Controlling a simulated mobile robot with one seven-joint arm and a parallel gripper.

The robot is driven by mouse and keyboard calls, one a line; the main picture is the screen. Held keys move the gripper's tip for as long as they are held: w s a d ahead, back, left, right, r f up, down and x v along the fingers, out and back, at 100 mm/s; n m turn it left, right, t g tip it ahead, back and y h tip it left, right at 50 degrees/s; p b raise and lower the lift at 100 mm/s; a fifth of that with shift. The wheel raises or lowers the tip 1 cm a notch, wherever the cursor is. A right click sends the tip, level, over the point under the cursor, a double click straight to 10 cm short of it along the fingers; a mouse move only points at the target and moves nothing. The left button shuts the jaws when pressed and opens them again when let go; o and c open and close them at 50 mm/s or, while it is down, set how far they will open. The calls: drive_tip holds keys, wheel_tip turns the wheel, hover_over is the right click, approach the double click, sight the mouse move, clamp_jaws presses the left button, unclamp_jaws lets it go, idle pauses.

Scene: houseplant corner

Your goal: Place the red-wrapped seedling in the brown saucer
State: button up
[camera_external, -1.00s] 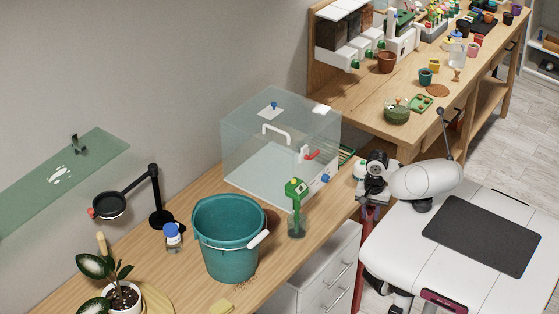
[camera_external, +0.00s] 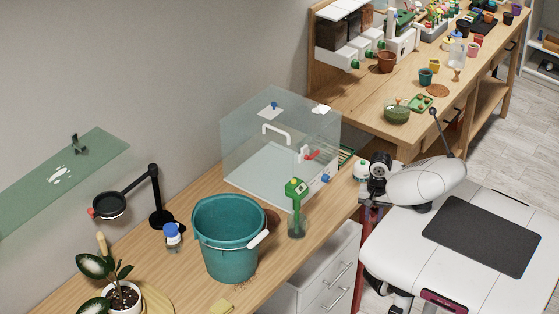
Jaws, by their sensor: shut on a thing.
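My gripper (camera_external: 371,194) is at the near bench's right end, below my dark wrist part; it is small and partly hidden by my arm. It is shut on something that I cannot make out. A dark red shape shows just below it, but I cannot tell whether that is the red-wrapped seedling. A flat brown disc (camera_external: 437,90), which may be the brown saucer, lies on the far bench. Another brown round thing (camera_external: 273,219) is partly hidden behind the teal bucket.
A magnifier (camera_external: 109,206) and a potted plant (camera_external: 122,297) are left. The far bench (camera_external: 350,101) holds several pots.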

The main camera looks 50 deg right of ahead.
drive_tip(key=w+a+r+n+p, duration=0.2)
drive_tip(key=w+a+r+n, duration=0.65)
drive_tip(key=w, duration=0.25)
drive_tip(key=w+a+r+n+p, duration=0.2)
drive_tip(key=w+a+r+n, duration=0.55)
drive_tip(key=w+a, duration=0.35)
drive_tip(key=w+d+f+m, duration=0.1)
drive_tip(key=w, duration=0.7)
wheel_tip(320, 180, down, 20)
drive_tip(key=shift+w+r+p, duration=0.1)
drive_tip(key=shift+r+p, duration=0.05)
drive_tip(key=shift+p, duration=1)
drive_tip(key=shift+f, duration=0.45)
drive_tip(key=o, duration=0.9)
drive_tip(key=shift+o, duration=0.2)
drive_tip(key=shift+r, duration=0.1)
